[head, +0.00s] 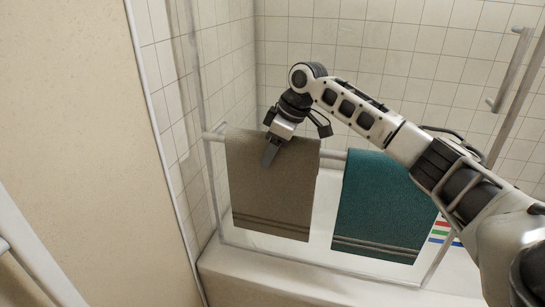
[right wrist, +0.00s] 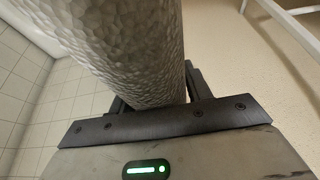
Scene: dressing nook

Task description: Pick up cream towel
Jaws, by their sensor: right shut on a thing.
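The cream towel (head: 270,195) looks greyish-brown in the head view and has stripes near its lower edge. It hangs over a rail on a clear glass panel. My right gripper (head: 269,158) is at the towel's top, with one finger in front of it, and is shut on it. In the right wrist view the towel (right wrist: 125,45) fills the space between the fingers of my right gripper (right wrist: 155,105). The other finger is hidden behind the towel in the head view. My left gripper is not in view.
A teal towel (head: 380,205) hangs on the same rail (head: 332,154), just right of the cream towel. A white tub edge (head: 290,285) runs below the glass. A metal handle (head: 510,70) is at the upper right. A beige wall (head: 80,120) stands at the left.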

